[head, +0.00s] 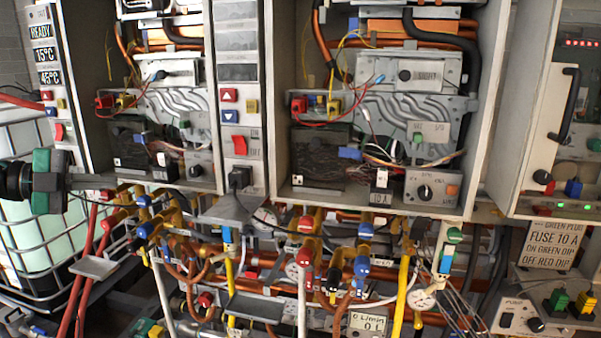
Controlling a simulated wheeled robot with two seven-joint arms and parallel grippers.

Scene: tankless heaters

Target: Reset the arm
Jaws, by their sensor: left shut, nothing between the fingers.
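My left gripper (150,182) comes in from the left edge, with a black and green wrist and slim grey fingers pointing right. Its fingers are shut and hold nothing. They are in front of the lower part of the left open heater cabinet (207,100), above the row of pipes and valves. Whether the fingertips touch the cabinet cannot be told. My right gripper is not in view.
A second open heater cabinet (278,90) stands in the middle, and a grey control panel (538,150) is at the right. A caged white tank (30,235) stands at the lower left.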

